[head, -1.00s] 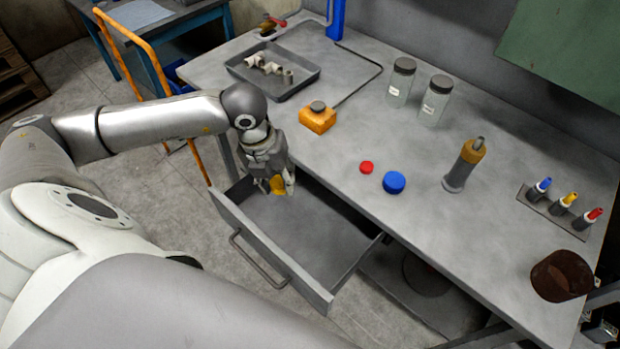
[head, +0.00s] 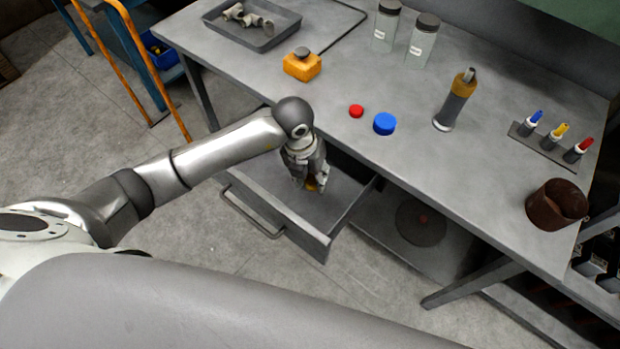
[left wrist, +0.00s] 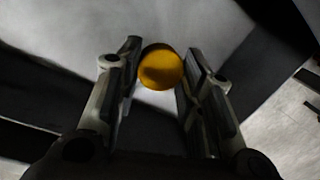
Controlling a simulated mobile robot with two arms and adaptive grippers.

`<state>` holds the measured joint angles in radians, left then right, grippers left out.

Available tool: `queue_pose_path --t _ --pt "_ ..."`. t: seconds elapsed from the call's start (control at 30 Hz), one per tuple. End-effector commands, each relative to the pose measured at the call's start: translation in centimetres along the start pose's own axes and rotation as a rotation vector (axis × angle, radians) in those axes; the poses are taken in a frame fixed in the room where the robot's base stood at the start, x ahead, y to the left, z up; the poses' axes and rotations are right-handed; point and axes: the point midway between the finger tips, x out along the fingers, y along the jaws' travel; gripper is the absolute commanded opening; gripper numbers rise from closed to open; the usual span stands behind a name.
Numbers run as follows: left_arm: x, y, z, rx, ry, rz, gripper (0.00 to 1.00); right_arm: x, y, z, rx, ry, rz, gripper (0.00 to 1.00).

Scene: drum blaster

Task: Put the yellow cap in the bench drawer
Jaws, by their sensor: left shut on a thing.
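The yellow cap (left wrist: 161,68) is between the two fingertips of my left gripper (left wrist: 160,85), which is shut on it. In the head view the left gripper (head: 310,184) points down inside the open bench drawer (head: 316,244), with a little of the yellow cap (head: 311,187) showing at its tips. The drawer is pulled out below the bench edge, and its grey floor looks bare around the gripper. I cannot tell whether the cap touches the drawer floor. My right gripper is not in view.
The bench top (head: 440,160) above the drawer holds a red cap (head: 356,111), a blue cap (head: 385,124), an orange box (head: 302,65), two jars, a grey tray (head: 262,40) and a brown pot (head: 556,204). The drawer handle (head: 250,213) sticks out in front.

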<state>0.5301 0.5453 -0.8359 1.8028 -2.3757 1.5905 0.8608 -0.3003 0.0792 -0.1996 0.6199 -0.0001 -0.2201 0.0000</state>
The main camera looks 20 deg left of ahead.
Motion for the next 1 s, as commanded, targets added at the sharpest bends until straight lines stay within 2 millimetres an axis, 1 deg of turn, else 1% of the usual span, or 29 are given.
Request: queue_pose_path --t 0.03,0.27,0.4,0.5,0.73,0.83,0.87,1.0 --pt "0.8 0.1 -0.2 -0.002 0.003 0.002 0.24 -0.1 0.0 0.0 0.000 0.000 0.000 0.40" --pt "2.7 0.4 -0.3 -0.001 0.001 0.000 0.24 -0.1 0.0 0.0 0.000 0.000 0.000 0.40" --pt "4.7 0.6 -0.5 -0.002 0.003 0.000 0.24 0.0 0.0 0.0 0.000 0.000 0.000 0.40" --pt "5.7 0.8 -0.6 -0.002 0.000 0.001 0.24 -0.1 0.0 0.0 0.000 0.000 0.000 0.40" --pt "5.7 0.8 -0.5 -0.001 -0.001 0.000 0.24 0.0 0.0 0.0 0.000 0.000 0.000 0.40" --pt "6.1 0.8 -0.6 -0.001 -0.001 0.000 0.24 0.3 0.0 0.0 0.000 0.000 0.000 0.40" --pt "6.0 0.8 -0.6 -0.001 -0.001 0.000 0.37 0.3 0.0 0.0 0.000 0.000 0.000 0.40" --pt "6.0 0.8 -0.6 -0.001 -0.001 0.000 0.55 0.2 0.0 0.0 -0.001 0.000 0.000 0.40"
